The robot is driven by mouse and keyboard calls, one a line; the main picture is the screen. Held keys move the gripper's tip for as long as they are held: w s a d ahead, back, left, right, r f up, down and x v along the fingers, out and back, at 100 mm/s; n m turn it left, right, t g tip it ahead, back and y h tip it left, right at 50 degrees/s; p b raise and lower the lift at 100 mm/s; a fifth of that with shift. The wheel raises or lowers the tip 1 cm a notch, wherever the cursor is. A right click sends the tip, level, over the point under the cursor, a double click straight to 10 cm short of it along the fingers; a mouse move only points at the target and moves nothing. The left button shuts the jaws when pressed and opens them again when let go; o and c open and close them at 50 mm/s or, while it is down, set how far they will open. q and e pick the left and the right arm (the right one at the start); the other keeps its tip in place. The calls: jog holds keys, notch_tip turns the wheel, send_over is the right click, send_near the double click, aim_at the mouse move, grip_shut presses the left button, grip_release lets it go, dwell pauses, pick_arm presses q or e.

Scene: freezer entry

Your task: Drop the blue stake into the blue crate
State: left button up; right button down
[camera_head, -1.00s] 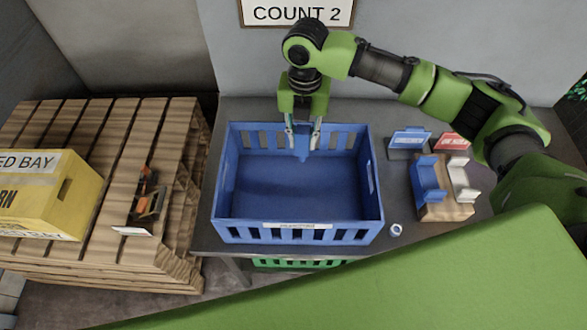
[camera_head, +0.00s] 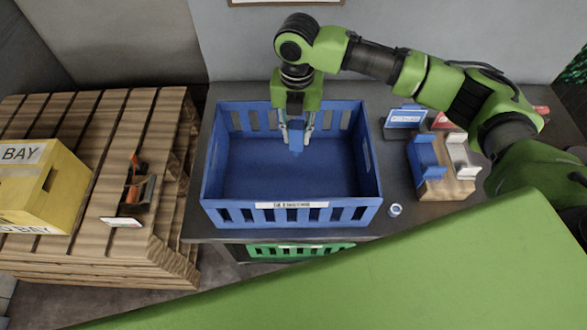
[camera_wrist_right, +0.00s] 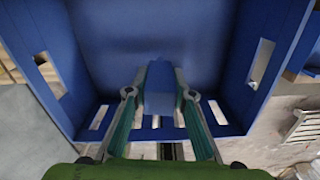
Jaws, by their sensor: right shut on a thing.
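The blue crate (camera_head: 292,215) stands on the grey table, open at the top, with a white label on its front wall. My right gripper (camera_head: 296,137) points down inside the crate's opening near its back wall. It is shut on the blue stake (camera_head: 296,146), whose lower part shows between the fingers. In the right wrist view the stake (camera_wrist_right: 159,88) sits between the two fingers (camera_wrist_right: 159,100), with the crate's floor (camera_wrist_right: 150,35) beyond it. I cannot tell how far the stake's tip is from the floor. My left gripper is not in view.
Right of the crate stand a wooden rack (camera_head: 445,188) with blue and white holders, a blue sign (camera_head: 404,118), a red sign (camera_head: 440,121) and a small ring (camera_head: 395,210). A green crate (camera_head: 300,250) is below. A pallet (camera_head: 95,120) with a yellow box (camera_head: 45,190) is left.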

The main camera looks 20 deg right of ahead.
jog(key=c, duration=1.7)
grip_release()
jog(key=shift+r, duration=0.15)
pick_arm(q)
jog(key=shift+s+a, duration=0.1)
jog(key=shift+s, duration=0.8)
pick_arm(e)
notch_tip(320, 180, up, 12)
jog(key=shift+f, duration=0.15)
jog(key=shift+f, duration=0.1)
